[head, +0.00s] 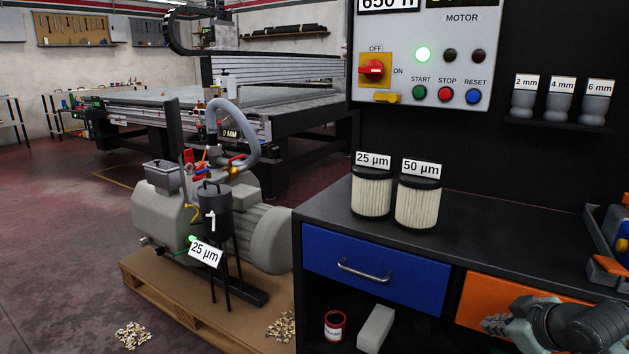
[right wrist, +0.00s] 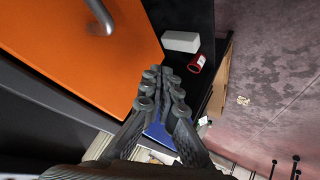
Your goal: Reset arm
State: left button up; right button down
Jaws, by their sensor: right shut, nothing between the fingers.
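My right gripper (head: 492,324) comes in at the lower right of the head view, in front of the orange drawer (head: 512,308) of the black workbench. In the right wrist view its fingers (right wrist: 162,76) are together with nothing between them. The orange drawer front (right wrist: 85,50) fills the upper left of that view, with its handle at the top. The gripper appears apart from the drawer front, though the exact gap is hard to tell. My left gripper is in neither view.
The workbench top (head: 470,240) carries two filters, 25 µm (head: 371,192) and 50 µm (head: 417,203). A blue drawer (head: 375,268) is closed. Below it are a red can (head: 335,326) and a grey block (head: 376,328). A pump (head: 165,210) stands on a pallet (head: 180,308) at left.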

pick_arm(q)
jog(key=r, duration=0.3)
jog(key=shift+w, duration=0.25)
pick_arm(e)
jog(key=s+a+f+m+g, duration=0.2)
jog(key=s+a+f+g, duration=0.1)
jog(key=s+f, duration=0.9)
jog(key=s+a+f+m+g+h, duration=0.1)
jog(key=s+a+f+m+g, duration=0.2)
jog(key=s+f, duration=1)
notch_tip(320, 180, down, 6)
jog(key=shift+a+f+h, duration=0.15)
jog(key=shift+a+h, duration=0.15)
jog(key=shift+a, duration=0.25)
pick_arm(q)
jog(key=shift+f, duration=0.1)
